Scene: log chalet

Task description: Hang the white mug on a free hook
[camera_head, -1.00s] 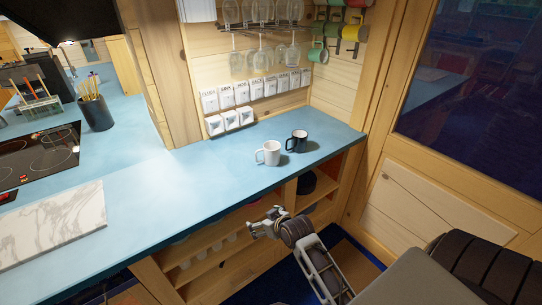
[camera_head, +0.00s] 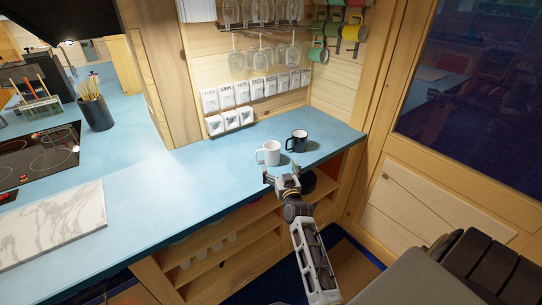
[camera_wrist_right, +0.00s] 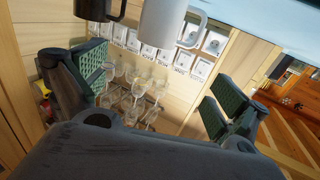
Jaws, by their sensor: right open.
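The white mug (camera_head: 268,153) stands upright on the blue counter near its front edge, its handle toward the left. It also shows at the top of the tilted right wrist view (camera_wrist_right: 172,24). My right gripper (camera_head: 281,173) is open and empty, just in front of the white mug at the counter's edge; its padded fingers show spread apart in the wrist view (camera_wrist_right: 157,85). I cannot tell whether it touches the mug. Coloured mugs, one of them green (camera_head: 318,54), hang on a wall rack at the upper right. My left gripper is out of view.
A black mug (camera_head: 297,141) stands close right of the white mug. Wine glasses (camera_head: 262,58) hang behind, above white labelled boxes (camera_head: 243,93). The counter (camera_head: 160,185) is clear to the left, up to a marble board (camera_head: 55,225). Open shelves lie below.

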